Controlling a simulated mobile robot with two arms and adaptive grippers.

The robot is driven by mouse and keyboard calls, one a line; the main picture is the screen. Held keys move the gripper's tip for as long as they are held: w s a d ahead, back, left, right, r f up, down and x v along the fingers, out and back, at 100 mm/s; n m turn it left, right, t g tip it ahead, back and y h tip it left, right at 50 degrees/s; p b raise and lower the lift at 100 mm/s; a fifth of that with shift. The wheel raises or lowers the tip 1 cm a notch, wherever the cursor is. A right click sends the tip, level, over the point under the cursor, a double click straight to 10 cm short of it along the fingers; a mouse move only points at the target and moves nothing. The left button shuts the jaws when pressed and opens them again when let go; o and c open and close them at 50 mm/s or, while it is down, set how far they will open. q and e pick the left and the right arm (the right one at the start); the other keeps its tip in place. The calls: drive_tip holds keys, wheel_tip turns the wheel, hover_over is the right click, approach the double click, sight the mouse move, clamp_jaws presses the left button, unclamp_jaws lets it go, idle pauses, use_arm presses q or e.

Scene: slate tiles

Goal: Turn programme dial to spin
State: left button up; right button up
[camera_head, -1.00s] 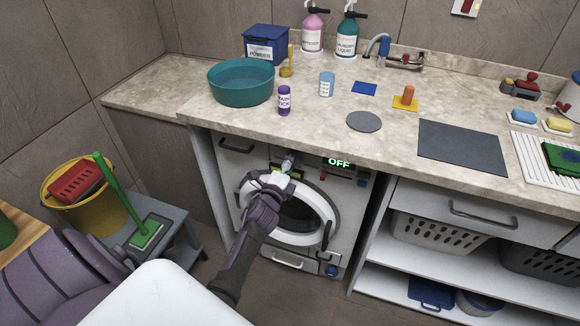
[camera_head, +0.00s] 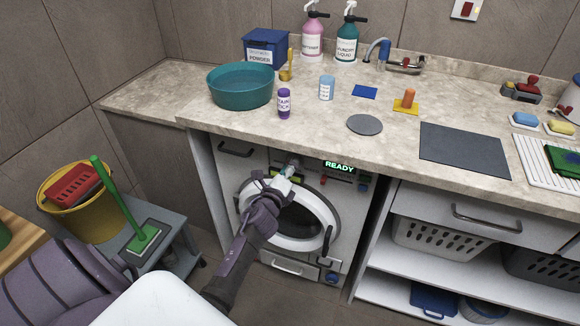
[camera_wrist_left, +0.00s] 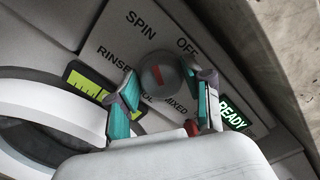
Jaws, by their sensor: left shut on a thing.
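The washing machine (camera_head: 247,166) stands under the counter, with a green READY display (camera_head: 339,167), also in the wrist view (camera_wrist_left: 233,116). The round grey programme dial (camera_wrist_left: 158,73) has a red mark and sits among printed labels including SPIN, OFF, RINSE and MIXED. Which label the mark points at is hard to tell. My left gripper (camera_head: 285,172) is at the machine's panel; in the wrist view its teal-padded fingers (camera_wrist_left: 167,88) are on either side of the dial, shut on it. In the head view the gripper hides the dial. My right gripper is not in view.
The round door (camera_head: 327,208) is just below the panel. The countertop edge (camera_head: 290,146) overhangs above my gripper. A yellow bucket (camera_head: 98,218) and a green-handled brush (camera_head: 141,240) are at left. A teal basin (camera_head: 240,88) stands on the counter.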

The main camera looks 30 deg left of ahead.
use_arm(q)
drive_tip(key=shift+f, duration=0.1)
drive_tip(key=o, duration=1.2)
drive_tip(key=shift+c, duration=0.2)
drive_tip(key=v, duration=1.2)
